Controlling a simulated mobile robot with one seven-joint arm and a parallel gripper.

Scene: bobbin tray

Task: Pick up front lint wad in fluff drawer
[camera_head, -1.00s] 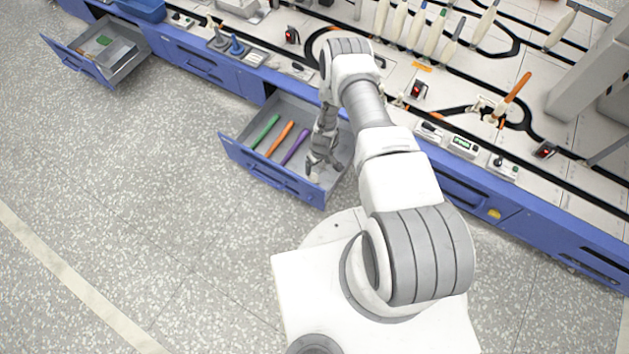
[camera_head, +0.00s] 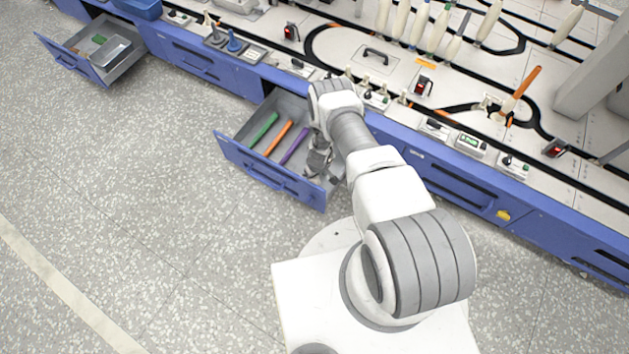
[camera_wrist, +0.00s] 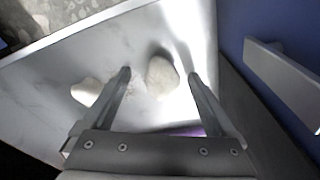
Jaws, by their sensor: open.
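The fluff drawer (camera_head: 229,150) is a blue-fronted grey drawer pulled out in the head view. My gripper (camera_head: 318,172) is lowered into its right end, and my arm hides part of it. In the wrist view my gripper (camera_wrist: 159,75) is open, with its two fingers pointing at the drawer floor. A whitish lint wad (camera_wrist: 161,78) lies between the fingertips, with space on both sides. A second whitish wad (camera_wrist: 87,91) lies to the left, outside the left finger. I cannot tell the finger height above the floor. The wads are hidden in the head view.
Green (camera_head: 264,130), orange (camera_head: 279,138) and purple (camera_head: 294,145) sticks lie in the drawer left of my gripper. The drawer wall (camera_wrist: 70,30) runs close by in the wrist view. Another open drawer (camera_head: 85,66) stands far left. The speckled floor in front is clear.

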